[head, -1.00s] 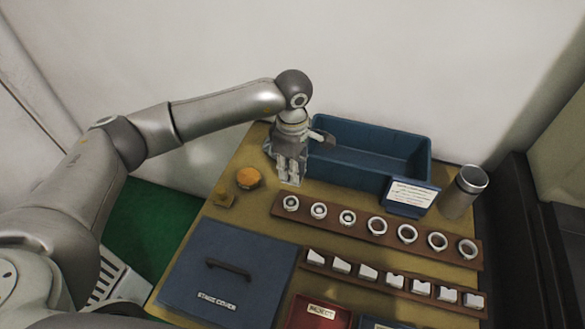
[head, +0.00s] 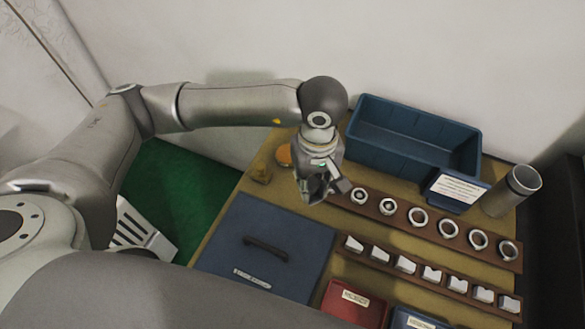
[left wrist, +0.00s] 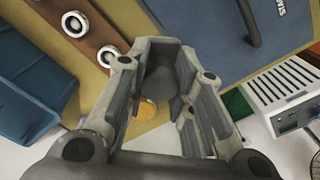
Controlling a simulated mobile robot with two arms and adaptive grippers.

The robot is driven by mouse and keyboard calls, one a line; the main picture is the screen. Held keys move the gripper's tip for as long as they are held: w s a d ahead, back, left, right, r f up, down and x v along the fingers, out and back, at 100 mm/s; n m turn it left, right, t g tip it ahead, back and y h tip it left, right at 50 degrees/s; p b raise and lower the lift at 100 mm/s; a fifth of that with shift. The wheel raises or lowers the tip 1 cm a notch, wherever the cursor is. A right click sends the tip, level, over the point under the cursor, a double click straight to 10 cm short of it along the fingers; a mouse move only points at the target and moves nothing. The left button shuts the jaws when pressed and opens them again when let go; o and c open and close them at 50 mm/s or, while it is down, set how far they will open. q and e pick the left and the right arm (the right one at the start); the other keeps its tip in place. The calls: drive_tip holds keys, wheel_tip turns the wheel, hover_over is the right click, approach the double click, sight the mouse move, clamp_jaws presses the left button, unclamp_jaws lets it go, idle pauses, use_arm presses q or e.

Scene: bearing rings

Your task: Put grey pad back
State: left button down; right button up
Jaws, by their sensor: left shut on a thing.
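My left gripper (head: 318,192) hangs above the left end of the ring rack, tilted downward. In the left wrist view the fingers (left wrist: 170,110) are closed around a dark grey rounded piece, which I take to be the grey pad (left wrist: 164,82). The fingers hide part of its edge, and the head view does not show it clearly. An orange pad (head: 284,155) lies on the table just behind and left of the gripper, partly hidden by it. It also shows below the fingers in the left wrist view (left wrist: 145,109). My right gripper is not in view.
A yellowish block (head: 262,172) lies near the table's left edge. A blue bin (head: 400,157) and a metal cup (head: 512,192) stand behind. Racks hold several rings (head: 447,229) and several light blocks (head: 431,273). A blue stage cover (head: 225,235), a red tray (head: 352,305) and a blue tray (head: 412,318) are in front.

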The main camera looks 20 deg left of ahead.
use_arm(q)
drive_tip(key=shift+s+a+r+m, duration=0.15)
drive_tip(key=shift+s+m, duration=0.15)
drive_tip(key=shift+s, duration=0.2)
drive_tip(key=shift+a, duration=0.15)
drive_tip(key=w+a+f+p, duration=0.1)
drive_tip(key=w+f, duration=0.2)
drive_tip(key=w, duration=0.1)
drive_tip(key=w+a+f+p, duration=0.1)
drive_tip(key=w+a+f, duration=0.1)
drive_tip(key=w+f, duration=0.1)
drive_tip(key=w+a+f+p, duration=0.1)
drive_tip(key=w+f, duration=0.2)
drive_tip(key=w, duration=0.1)
drive_tip(key=shift+w+a, duration=0.25)
drive_tip(key=shift+w, duration=0.15)
drive_tip(key=shift+w+a+f, duration=0.15)
drive_tip(key=shift+w+f, duration=0.1)
drive_tip(key=shift+f, duration=0.1)
wheel_tip(320, 180, down, 3)
drive_tip(key=shift+w+p, duration=0.15)
drive_tip(key=shift+p, duration=0.3)
drive_tip(key=shift+f, duration=0.15)
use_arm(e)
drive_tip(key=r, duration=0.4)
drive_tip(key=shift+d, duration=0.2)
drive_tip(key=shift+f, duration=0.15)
